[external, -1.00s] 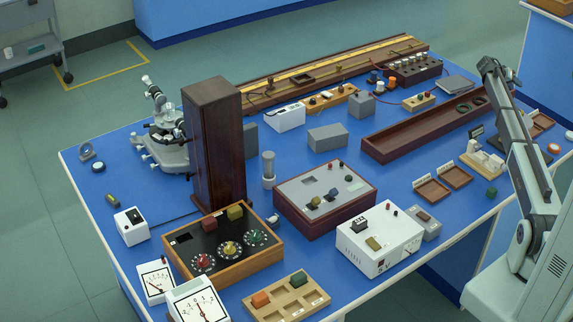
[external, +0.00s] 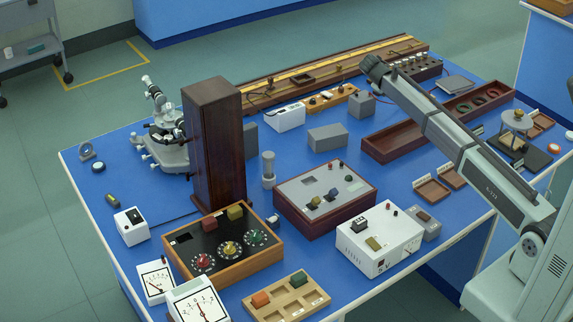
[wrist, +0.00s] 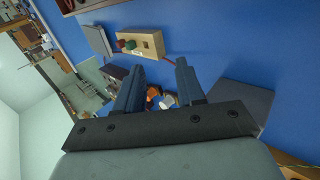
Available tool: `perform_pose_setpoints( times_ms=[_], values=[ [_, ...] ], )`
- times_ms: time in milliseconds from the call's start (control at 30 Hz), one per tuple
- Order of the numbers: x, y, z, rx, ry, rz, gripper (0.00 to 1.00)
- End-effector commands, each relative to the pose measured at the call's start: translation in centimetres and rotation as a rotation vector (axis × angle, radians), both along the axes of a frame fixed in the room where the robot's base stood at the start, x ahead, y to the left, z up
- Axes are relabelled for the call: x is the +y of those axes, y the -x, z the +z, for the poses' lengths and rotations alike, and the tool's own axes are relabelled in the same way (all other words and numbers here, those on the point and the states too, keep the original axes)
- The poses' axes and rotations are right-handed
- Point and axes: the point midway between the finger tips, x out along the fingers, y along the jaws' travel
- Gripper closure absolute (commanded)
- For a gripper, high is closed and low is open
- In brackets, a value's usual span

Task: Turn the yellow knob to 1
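The yellow knob (external: 230,249) is the middle one of three round dials on the black panel of a wood-framed box (external: 264,268) at the front left of the bench. Its marks and pointer are too small to read in the external view. A red knob (external: 203,263) is to its left and a green knob (external: 256,237) to its right. My gripper (wrist: 158,68) shows in the wrist view with its two fingers apart and nothing held between them. It is over the back right of the bench, far from the yellow knob. My arm hides its fingers in the external view.
A tall dark wooden column (external: 216,145) stands just behind the dial box. A grey-topped box (external: 325,197) and a white power unit (external: 380,240) stand to its right. A wooden tray (external: 286,301) and white meters (external: 197,302) are in front.

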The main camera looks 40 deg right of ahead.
Motion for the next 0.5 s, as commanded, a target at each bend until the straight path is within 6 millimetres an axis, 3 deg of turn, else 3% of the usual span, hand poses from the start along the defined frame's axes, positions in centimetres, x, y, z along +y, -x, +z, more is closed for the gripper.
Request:
perform_pose_setpoints(
  times_ms=[33,100,333,500],
  values=[
    [3.3,-0.2,0.1,0.028,-0.014,0.051,0.62],
    [7.2,-0.4,0.2,0.072,-0.035,0.118,0.62],
    [19.9,0.3,0.5,0.215,-0.096,0.341,0.62],
    [29.1,2.0,0.8,0.324,-0.133,0.513,0.62]
  ],
)
